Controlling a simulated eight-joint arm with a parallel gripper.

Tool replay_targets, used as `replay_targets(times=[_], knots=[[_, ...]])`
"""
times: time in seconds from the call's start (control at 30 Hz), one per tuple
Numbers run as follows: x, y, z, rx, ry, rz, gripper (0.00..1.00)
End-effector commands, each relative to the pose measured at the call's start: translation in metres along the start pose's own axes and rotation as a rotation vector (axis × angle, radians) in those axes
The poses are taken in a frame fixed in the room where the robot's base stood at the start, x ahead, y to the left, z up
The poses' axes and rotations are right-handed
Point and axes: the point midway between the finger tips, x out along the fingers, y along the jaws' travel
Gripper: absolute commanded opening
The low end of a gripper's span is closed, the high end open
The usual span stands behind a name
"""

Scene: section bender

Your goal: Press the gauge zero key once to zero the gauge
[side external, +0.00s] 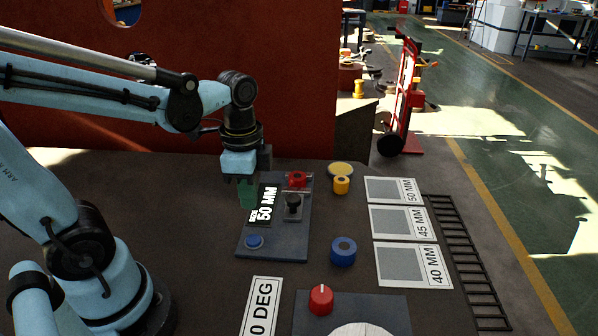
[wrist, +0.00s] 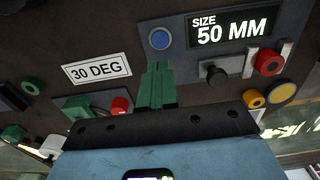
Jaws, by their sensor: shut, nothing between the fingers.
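The gauge panel (side external: 275,243) is a grey plate with a black display (side external: 263,206) reading "SIZE 50 MM". A round blue key (side external: 254,241) sits at its near left end; no zero label is readable on it. The blue key also shows in the wrist view (wrist: 160,39), just beyond my fingertips. My gripper (side external: 247,205) has green fingers, shut together and empty. It points down by the panel's left edge, level with the display and apart from the blue key. In the wrist view the fingers (wrist: 157,68) hide part of the panel's edge.
A black knob (side external: 293,203) and a red part (side external: 297,179) stand on the panel's right side. Yellow (side external: 341,185) and blue (side external: 343,250) rings lie to the right. A red knob (side external: 321,298) and a "30 DEG" sign (wrist: 97,70) are near. Size cards (side external: 394,190) line the right.

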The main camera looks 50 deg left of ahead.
Motion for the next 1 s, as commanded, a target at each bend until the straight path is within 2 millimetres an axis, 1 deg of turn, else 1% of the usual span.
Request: replay_targets(times=[0.03, 0.2, 0.6, 0.8, 1.0], knots=[[0.006, -0.001, -0.001, 0.0, 0.0, 0.0, 0.0], [0.026, 0.0, 0.0, 0.0, 0.0, 0.0, 0.0], [0.068, 0.0, 0.0, 0.0, 0.0, 0.0, 0.0], [0.082, 0.0, 0.0, 0.0, 0.0, 0.0, 0.0], [0.088, 0.0, 0.0, 0.0, 0.0, 0.0, 0.0]])
